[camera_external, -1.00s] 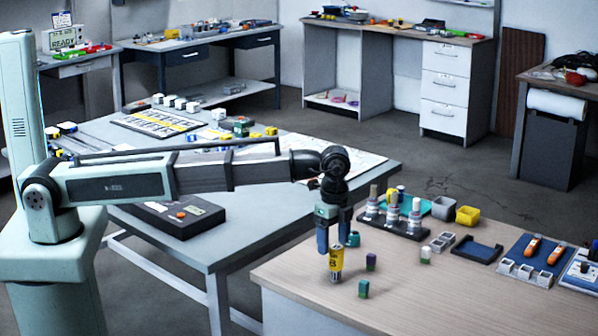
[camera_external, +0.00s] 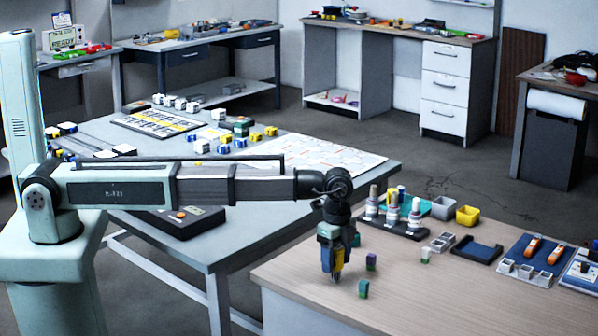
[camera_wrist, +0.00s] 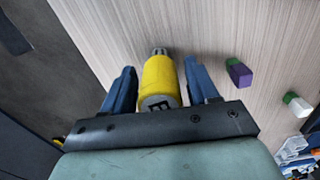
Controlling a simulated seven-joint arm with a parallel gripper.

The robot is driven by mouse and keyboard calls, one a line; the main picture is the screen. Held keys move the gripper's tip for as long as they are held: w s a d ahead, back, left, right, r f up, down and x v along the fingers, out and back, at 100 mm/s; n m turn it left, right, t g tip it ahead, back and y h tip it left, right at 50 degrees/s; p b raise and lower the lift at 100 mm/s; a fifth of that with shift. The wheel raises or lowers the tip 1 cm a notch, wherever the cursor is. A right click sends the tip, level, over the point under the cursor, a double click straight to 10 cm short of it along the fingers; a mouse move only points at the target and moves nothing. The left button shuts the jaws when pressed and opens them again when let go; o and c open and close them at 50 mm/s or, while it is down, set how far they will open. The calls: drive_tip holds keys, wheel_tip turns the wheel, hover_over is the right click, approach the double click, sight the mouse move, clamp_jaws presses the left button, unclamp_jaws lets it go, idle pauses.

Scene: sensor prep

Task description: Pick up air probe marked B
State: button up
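The air probe marked B (camera_wrist: 158,80) is a yellow cylinder with a grey tip and a dark letter on its grey end. In the wrist view it lies between the two blue fingers of my gripper (camera_wrist: 160,88), with a small gap visible on each side. In the external view the yellow probe (camera_external: 338,261) is partly hidden behind the fingers of my gripper (camera_external: 333,268). My gripper points down, low over the near left part of the wooden table (camera_external: 300,262). The fingers are apart, one on each side of the probe.
A green and purple block (camera_external: 371,261) and a green block (camera_external: 363,288) stand close to the right of my gripper. A dark rack (camera_external: 393,222) with several white bottles stands behind. A white and green block (camera_external: 425,256) is farther right.

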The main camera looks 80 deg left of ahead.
drive_tip(key=c, duration=0.9)
drive_tip(key=shift+c, duration=0.2)
